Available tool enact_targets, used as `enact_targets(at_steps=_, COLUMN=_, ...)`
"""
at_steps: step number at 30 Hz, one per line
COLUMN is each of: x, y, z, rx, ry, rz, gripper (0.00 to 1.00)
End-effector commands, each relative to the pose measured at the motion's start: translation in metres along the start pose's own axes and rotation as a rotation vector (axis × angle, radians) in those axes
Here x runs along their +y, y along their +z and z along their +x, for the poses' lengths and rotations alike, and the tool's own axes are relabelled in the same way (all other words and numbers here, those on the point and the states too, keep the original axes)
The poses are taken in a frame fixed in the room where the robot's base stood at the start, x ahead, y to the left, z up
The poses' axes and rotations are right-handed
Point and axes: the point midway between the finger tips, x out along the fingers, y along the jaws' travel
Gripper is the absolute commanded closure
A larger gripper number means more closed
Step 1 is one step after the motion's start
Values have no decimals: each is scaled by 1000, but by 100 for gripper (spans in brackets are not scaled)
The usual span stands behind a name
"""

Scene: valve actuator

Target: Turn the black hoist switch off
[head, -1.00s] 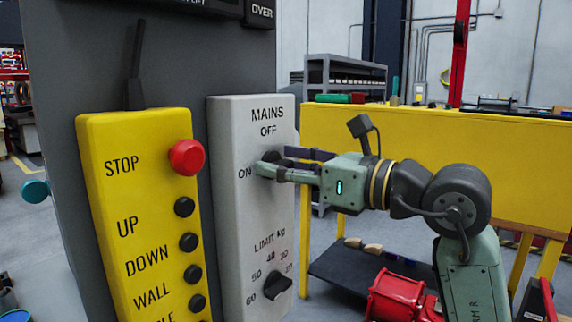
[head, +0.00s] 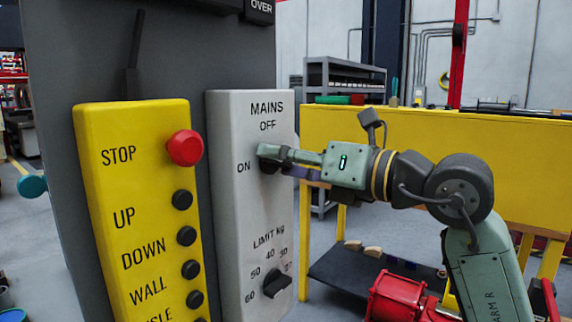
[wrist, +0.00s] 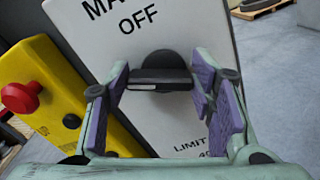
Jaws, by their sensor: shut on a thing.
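The black hoist switch is a round knob with a raised bar, marked MAINS, on the light grey panel (head: 225,215). The knob (wrist: 160,64) shows in the wrist view below the word OFF, its bar lying crosswise in the picture. In the head view it is mostly hidden by my fingers, just right of the word ON. My gripper (head: 272,160) reaches in from the right and is shut on the knob. In the wrist view my gripper (wrist: 160,88) has one purple-padded finger at each end of the bar. ON is hidden in the wrist view.
A yellow pendant (head: 145,225) with a red stop button (head: 185,148) and several black buttons stands left of the panel. A limit dial (head: 277,282) sits lower on the panel. A yellow bench (head: 440,150) stands behind my arm.

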Motion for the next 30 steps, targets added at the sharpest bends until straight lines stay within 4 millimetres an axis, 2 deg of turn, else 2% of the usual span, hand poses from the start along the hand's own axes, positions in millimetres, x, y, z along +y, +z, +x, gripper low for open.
enact_targets(at_steps=21, x=-6, y=1, z=-1, rx=-6, ry=-1, rz=678, gripper=78)
enact_targets(at_steps=30, x=-8, y=1, z=0, rx=-6, ry=0, rz=909, gripper=78)
